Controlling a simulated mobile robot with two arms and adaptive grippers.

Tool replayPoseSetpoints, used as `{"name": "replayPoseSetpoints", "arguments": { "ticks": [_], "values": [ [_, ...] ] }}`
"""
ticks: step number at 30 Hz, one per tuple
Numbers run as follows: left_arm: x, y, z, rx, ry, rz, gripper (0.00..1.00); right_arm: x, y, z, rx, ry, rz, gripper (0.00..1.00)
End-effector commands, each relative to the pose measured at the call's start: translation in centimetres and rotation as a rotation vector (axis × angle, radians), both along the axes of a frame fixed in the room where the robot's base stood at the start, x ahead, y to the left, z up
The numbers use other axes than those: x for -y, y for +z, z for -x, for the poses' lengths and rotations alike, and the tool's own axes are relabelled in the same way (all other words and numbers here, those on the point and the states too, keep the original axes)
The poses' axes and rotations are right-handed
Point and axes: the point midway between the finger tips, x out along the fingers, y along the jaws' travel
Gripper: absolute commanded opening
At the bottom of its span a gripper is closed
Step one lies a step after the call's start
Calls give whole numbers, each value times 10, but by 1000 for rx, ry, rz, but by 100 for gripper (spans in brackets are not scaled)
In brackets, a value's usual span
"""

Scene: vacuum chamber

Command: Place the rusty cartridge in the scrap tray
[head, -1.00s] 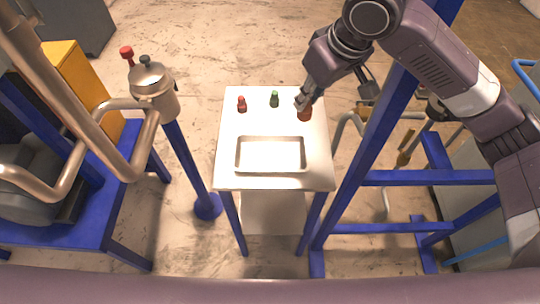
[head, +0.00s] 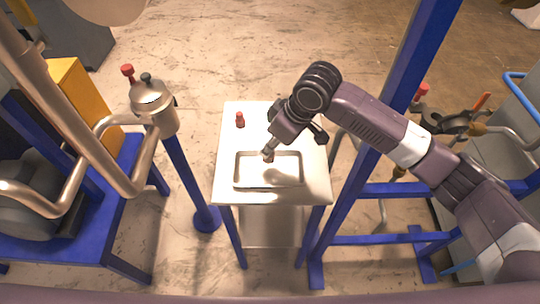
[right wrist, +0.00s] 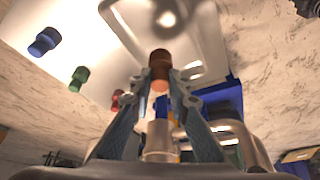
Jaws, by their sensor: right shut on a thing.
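The rusty cartridge (right wrist: 160,60), brown-orange, is held upright-looking between the fingertips of my right gripper (right wrist: 160,82) in the right wrist view. In the head view my right gripper (head: 269,152) is over the back part of the scrap tray, a shallow metal tray (head: 268,186) on the white table. The tray's rim (right wrist: 205,22) also shows beyond the cartridge in the right wrist view. I cannot tell whether the cartridge touches the tray floor. The tray looks otherwise empty. My left gripper is not in view.
A red cartridge (head: 240,120) stands at the table's back left. Blue (right wrist: 45,41) and green (right wrist: 78,78) cartridges show in the right wrist view. A blue post (head: 365,165) rises right of the table; a metal vessel (head: 152,105) with pipes is at left.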

Motion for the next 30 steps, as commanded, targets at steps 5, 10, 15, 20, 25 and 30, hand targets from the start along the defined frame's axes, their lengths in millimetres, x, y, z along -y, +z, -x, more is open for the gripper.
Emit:
{"name": "replayPoseSetpoints", "arguments": {
  "ticks": [5, 10, 15, 20, 25, 30],
  "values": [
    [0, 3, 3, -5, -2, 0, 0, 0, -15, 0, -1, 0, 1, 0],
    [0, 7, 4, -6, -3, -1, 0, 0, -40, 0, -2, -2, 2, 0],
    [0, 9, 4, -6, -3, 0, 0, 0, -55, 0, 1, 0, -1, 0],
    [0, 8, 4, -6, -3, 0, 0, 0, -55, 0, 2, 1, -1, 0],
    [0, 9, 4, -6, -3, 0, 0, 0, -58, 0, 1, 0, -1, 0],
    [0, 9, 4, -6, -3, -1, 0, 0, -58, 0, 1, 0, 0, 32]
  ]
}}
